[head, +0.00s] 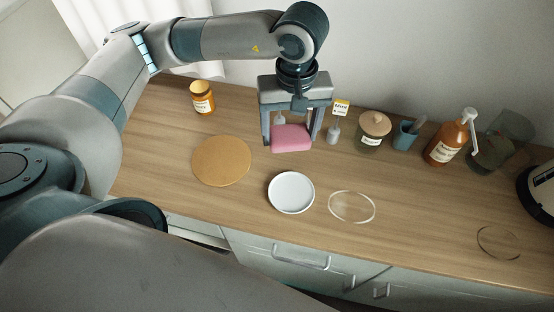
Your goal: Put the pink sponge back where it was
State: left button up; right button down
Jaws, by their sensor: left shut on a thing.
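The pink sponge (291,139) is a rounded block seen in the head view, near the back middle of the wooden counter. My left gripper (291,138) points down and is shut on the sponge, with one finger on each side of it. I cannot tell whether the sponge touches the counter or hangs a little above it. My right gripper is not in view.
In front of the sponge are a round cork mat (221,161), a white dish (291,192) and a clear disc (352,207). An orange-labelled jar (202,98) stands left. A lidded jar (371,131), blue cup (405,136) and brown pump bottle (446,143) stand right. The front right counter is mostly clear.

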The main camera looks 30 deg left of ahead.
aim_at(298, 143)
pick_arm(q)
jog(key=n, duration=0.1)
jog(key=d+n, duration=0.1)
jog(key=n, duration=0.3)
jog(key=shift+s+d, duration=0.15)
jog(key=shift+s, duration=0.15)
jog(key=n, duration=0.2)
jog(key=shift+s+d+f+n, duration=0.15)
jog(key=shift+d+n, duration=0.1)
jog(key=shift+n, duration=0.15)
jog(key=n, duration=0.2)
jog(key=d+n, duration=0.1)
jog(key=shift+s+n+b, duration=0.25)
jog(key=shift+n+b, duration=0.05)
jog(key=shift+n, duration=0.1)
jog(key=d+n, duration=0.1)
jog(key=n, duration=0.5)
jog(key=s+d+n, duration=0.1)
jog(key=n, duration=0.6)
jog(key=s+d+n+b, duration=0.1)
jog(key=d+n, duration=0.1)
jog(key=n, duration=0.5)
jog(key=shift+s+h, duration=0.25)
jog(key=shift+h, duration=0.05)
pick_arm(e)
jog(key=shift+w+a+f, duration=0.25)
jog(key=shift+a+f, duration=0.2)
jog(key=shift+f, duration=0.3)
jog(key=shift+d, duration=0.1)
